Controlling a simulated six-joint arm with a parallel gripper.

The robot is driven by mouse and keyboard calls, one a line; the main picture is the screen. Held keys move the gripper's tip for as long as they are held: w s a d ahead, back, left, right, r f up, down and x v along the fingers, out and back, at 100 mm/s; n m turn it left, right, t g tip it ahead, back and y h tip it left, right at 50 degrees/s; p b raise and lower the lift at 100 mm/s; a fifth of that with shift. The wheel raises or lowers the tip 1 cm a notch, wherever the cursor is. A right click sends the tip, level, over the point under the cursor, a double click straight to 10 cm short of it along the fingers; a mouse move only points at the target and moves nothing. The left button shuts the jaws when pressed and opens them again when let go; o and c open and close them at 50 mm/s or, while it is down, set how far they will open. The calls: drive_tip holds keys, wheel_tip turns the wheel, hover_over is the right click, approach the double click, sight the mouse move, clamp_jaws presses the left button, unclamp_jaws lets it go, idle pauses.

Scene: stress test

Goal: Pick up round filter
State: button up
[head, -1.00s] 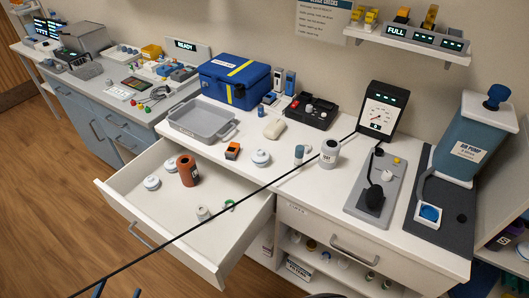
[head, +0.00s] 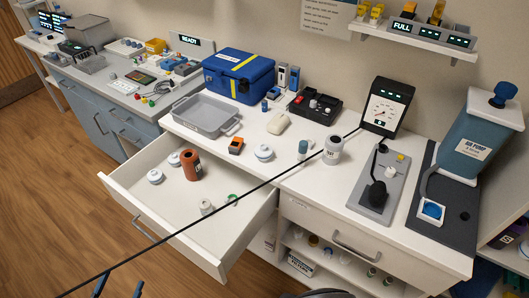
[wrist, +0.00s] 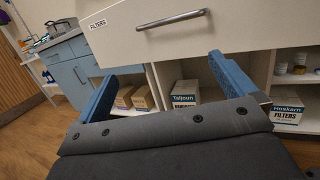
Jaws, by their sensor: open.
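White round pieces that look like round filters show in the head view. Two lie at the left inside the open drawer (head: 228,262), one nearer (head: 155,176) and one farther (head: 174,159). A similar white round piece (head: 263,153) sits on the counter. My gripper (head: 118,286) shows only partly at the bottom left of the head view, in front of the drawer. In the wrist view my gripper (wrist: 162,85) has its two blue fingers wide apart with nothing between them. No round filter is visible in the wrist view.
The drawer also holds a brown jar (head: 191,165), a small white cylinder (head: 206,207) and a green ring (head: 233,199). A grey tray (head: 206,116) stands on the counter behind. The wrist view shows a drawer front labelled FILTERS (wrist: 150,45) with boxes (wrist: 186,92) on shelves below.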

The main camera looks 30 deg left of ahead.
drive_tip(key=c, duration=0.4)
wheel_tip(320, 180, up, 41)
drive_tip(key=m+g+h, duration=0.7)
drive_tip(key=m+g, duration=1.2)
drive_tip(key=m, duration=0.5)
hover_over(264, 146)
wheel_tip(264, 146, down, 15)
drive_tip(key=shift+s+f, duration=0.1)
drive_tip(key=shift+f, duration=2.95)
